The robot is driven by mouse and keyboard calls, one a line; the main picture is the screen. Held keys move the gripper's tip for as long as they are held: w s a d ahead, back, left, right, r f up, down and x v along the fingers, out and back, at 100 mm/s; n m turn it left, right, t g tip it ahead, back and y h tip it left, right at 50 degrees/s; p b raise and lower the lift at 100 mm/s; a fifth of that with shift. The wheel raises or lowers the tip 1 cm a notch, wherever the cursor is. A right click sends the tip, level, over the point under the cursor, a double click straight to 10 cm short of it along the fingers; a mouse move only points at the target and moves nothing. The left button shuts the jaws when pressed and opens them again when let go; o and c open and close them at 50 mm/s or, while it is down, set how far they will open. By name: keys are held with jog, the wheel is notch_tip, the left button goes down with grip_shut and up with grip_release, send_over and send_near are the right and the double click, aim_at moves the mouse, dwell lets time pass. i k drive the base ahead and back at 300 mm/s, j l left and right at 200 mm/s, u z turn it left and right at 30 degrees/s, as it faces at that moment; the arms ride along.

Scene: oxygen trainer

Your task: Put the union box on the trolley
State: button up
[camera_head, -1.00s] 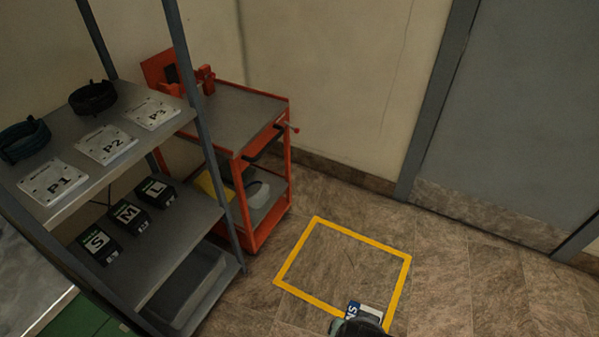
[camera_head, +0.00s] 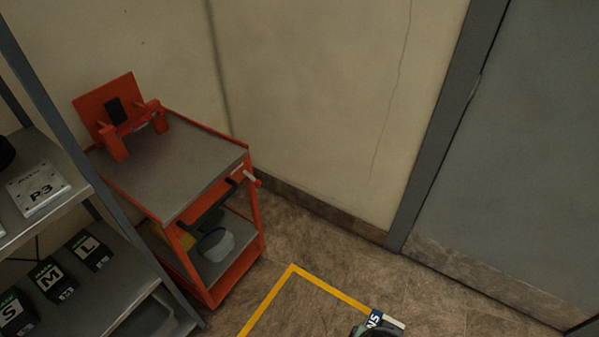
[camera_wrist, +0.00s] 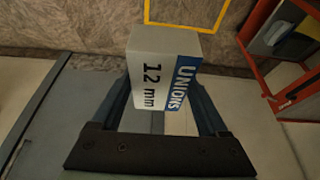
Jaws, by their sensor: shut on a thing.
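The union box (camera_wrist: 160,68) is white with a blue band, marked "UNIONS" and "12 mm". My gripper (camera_wrist: 165,105) is shut on it in the wrist view, with a finger on each side. In the head view the box (camera_head: 384,319) shows at the bottom edge, held above the floor, and most of my gripper is hidden. The orange trolley (camera_head: 172,165) stands at the left, apart from the box. Its grey top has a large bare area, with an orange bracket and upright plate at the back left. The trolley also shows at the right of the wrist view (camera_wrist: 262,72).
A grey metal shelf rack (camera_head: 120,265) stands left of the trolley, with a P3 plate (camera_head: 37,192) and several black boxes. A small valve or handle sticks out at the trolley's right side. A yellow floor outline (camera_head: 330,287) lies in front. A grey door (camera_head: 510,160) is at right.

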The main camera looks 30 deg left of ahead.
aim_at(167, 183)
jog(key=i+u, duration=0.45)
jog(key=i, duration=0.2)
jog(key=i+l+u, duration=0.2)
jog(key=i+u, duration=0.2)
jog(key=i, duration=0.2)
jog(key=i+u, duration=0.25)
jog(key=u, duration=0.25)
jog(key=i+u, duration=0.3)
jog(key=u, duration=0.15)
jog(key=i+l+u, duration=0.15)
jog(key=u, duration=0.35)
jog(key=i+l+u, duration=0.15)
jog(key=i+u, duration=0.2)
jog(key=i+l+u, duration=0.25)
jog(key=u, duration=0.15)
jog(key=i+l, duration=0.05)
jog(key=i, duration=0.05)
